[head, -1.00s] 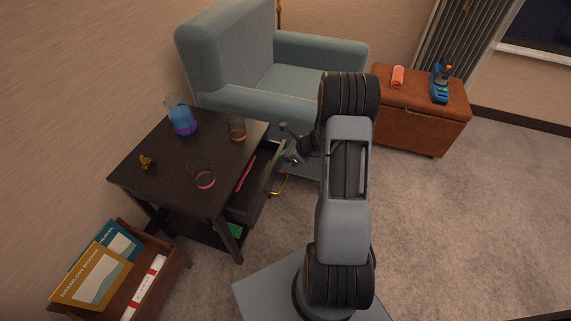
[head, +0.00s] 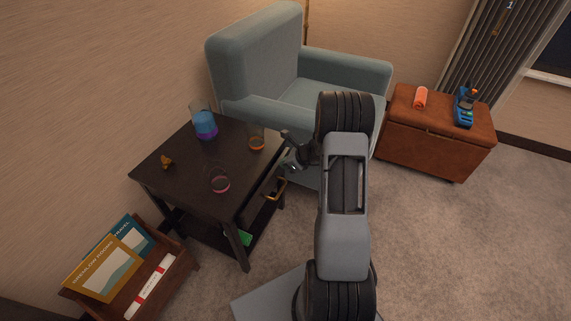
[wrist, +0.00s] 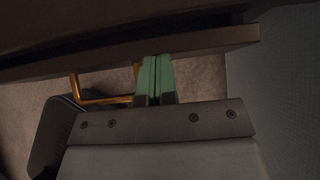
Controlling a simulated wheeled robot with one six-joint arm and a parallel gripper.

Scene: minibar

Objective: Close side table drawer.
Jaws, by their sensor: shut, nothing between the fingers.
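The dark wood side table (head: 185,175) stands left of my arm in the head view. Its drawer, with a gold handle (head: 275,190), looks nearly flush with the table, and its inside is hidden there. In the wrist view the drawer front (wrist: 205,43) crosses the top, with a narrow dark gap behind it, and the gold handle (wrist: 100,101) hangs left of the fingers. My gripper (head: 287,168) is shut and empty at the drawer front. Its green fingertips (wrist: 155,62) meet the front's edge in the wrist view, apparently touching it.
A blue-purple vessel (head: 205,124), glasses and a small gold figure (head: 167,162) stand on the table. A blue-grey armchair (head: 255,75) is close behind my gripper. A magazine rack (head: 180,270) stands front left, a brown ottoman (head: 435,145) right. Carpet at right is clear.

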